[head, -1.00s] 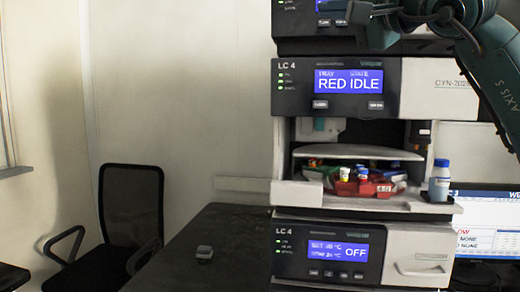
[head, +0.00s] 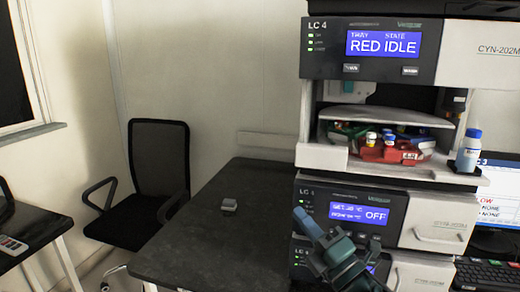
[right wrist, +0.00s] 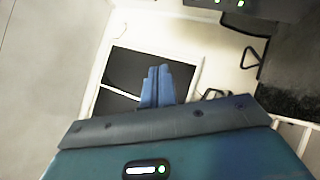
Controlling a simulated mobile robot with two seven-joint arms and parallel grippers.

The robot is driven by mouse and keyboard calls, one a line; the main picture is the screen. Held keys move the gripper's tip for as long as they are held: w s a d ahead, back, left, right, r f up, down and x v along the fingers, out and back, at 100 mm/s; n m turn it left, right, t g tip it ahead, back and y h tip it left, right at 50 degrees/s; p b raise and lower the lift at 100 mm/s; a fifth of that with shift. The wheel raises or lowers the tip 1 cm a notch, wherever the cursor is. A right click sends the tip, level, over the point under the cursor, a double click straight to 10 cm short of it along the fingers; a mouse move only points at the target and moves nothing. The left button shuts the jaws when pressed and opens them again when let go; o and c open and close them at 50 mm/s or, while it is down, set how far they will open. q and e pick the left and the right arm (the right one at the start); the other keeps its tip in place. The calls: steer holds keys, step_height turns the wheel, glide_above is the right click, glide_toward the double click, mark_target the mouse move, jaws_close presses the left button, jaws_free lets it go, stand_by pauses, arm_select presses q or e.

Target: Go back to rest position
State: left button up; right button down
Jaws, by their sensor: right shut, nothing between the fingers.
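My right gripper (head: 306,222) is low in front of the column stack in the head view, its blue fingers together and empty. In the right wrist view the same fingers (right wrist: 157,86) are closed, with a dark window and pale wall behind them. The column stack (head: 370,92) stands at the right, its upper screen reading "RED IDLE" and a lower one "OFF". My left gripper is not in view.
An open bay in the stack holds a red tray (head: 392,153) with several vials. A blue-capped bottle (head: 468,152) stands on the ledge at the right. The dark table (head: 215,245) is mostly clear, with a small grey object (head: 229,205). A black chair (head: 158,165) stands at left.

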steer(key=s+d+f+m+g+h+p, duration=0.15)
steer(key=s+f+m+h, duration=0.25)
steer(key=f+m, duration=0.45)
steer(key=s+d+f+m+h, duration=0.3)
steer(key=s+f+m+h, duration=0.1)
steer(key=f+m, duration=0.4)
steer(key=s+d+f+m+g+h, duration=0.1)
steer(key=s+f+m+g, duration=0.5)
steer(key=s+f, duration=0.8)
steer(key=s+m, duration=0.1)
steer(key=m, duration=0.2)
steer(key=shift+s+h, duration=0.25)
steer(key=shift+h, duration=0.05)
steer(key=shift+g, duration=0.25)
steer(key=shift+d, duration=0.1)
